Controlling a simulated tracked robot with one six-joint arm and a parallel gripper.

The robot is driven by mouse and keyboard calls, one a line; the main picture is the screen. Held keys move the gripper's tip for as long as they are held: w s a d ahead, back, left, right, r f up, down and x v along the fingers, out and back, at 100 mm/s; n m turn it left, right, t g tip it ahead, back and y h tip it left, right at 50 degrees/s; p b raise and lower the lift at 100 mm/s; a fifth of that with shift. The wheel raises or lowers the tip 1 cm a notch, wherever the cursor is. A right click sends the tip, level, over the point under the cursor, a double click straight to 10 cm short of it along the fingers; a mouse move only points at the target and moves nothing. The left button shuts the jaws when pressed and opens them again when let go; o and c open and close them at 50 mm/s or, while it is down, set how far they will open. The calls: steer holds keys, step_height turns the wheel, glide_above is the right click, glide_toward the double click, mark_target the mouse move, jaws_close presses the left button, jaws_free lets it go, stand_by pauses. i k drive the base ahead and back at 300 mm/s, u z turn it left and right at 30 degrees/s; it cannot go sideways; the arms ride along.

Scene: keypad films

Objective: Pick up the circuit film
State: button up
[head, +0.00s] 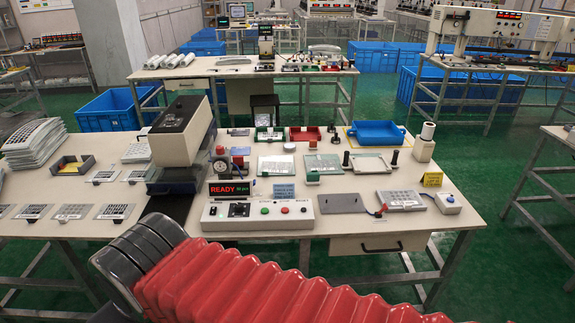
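Several flat films or panels with dark grid patterns lie at the left of the near table, among them a front panel (115,211) and one beside it (70,212). A tall stack of sheets (36,142) stands behind them. Pale sheets lie on small fixtures mid-table, one greenish (322,164) and one grey-white (275,165). I cannot tell which of these is the circuit film. My arm, with a red bellows sleeve and dark grey end, crosses the foreground. My gripper's fingers are not in view.
The near table (290,258) carries a press-like machine (181,132), a control box (257,215) with a "READY" display (229,189), a blue tray (377,132) and a grey plate (342,203). Blue crates (106,110) stand behind. Green floor is open at right.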

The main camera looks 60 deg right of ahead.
mark_target(278, 167)
steer(key=z, duration=0.4)
steer(key=i, duration=0.6)
steer(key=z, duration=0.75)
steer(key=i, duration=0.6)
steer(key=z, duration=0.3)
